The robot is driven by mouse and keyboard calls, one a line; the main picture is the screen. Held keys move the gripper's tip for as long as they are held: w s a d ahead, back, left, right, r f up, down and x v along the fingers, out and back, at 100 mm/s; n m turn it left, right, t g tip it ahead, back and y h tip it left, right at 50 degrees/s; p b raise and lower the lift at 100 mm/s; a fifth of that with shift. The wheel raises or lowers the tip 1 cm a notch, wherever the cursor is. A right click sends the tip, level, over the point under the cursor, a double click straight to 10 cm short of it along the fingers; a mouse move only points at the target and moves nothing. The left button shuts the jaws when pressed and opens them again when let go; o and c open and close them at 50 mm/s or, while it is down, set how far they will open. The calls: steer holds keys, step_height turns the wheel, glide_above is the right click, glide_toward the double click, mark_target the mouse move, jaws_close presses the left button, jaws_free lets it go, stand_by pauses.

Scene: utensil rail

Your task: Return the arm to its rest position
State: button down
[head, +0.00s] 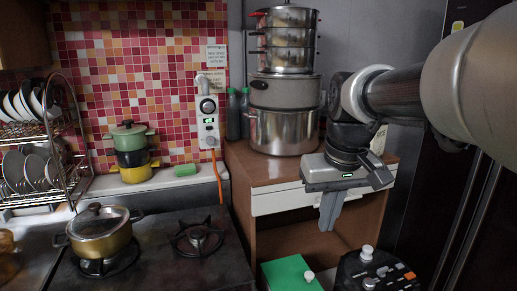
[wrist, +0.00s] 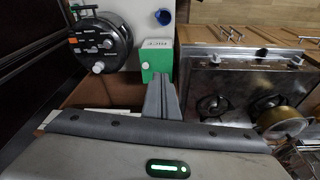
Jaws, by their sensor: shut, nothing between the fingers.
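My gripper (head: 328,222) hangs from my arm at the right of the head view, in front of the wooden cabinet. Its fingers point down and are shut together with nothing between them. In the wrist view the shut fingers (wrist: 163,102) stand at the middle, near a green and white box (wrist: 156,58) in the picture. In the head view the box's green top (head: 288,273) lies lower in the frame, below the fingertips. No utensil is in the gripper.
Stacked steel pots (head: 283,130) stand on the wooden cabinet (head: 262,172), left of my gripper. A black appliance with knobs (head: 375,272) is at lower right. A lidded pot (head: 100,234) sits on the stove (head: 165,265). A dish rack (head: 68,150) is at left.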

steer(key=s+f+m+t, duration=0.1)
steer(key=s+f+t, duration=0.1)
steer(key=s, duration=0.5)
steer(key=s+f+m+t, duration=0.1)
steer(key=s+f, duration=0.2)
steer(key=s, duration=0.5)
step_height(320, 180, up, 16)
steer(key=p, duration=1.5)
steer(key=shift+w+d+f, duration=0.2)
steer(key=shift+w+d, duration=0.05)
steer(key=shift+s, duration=0.1)
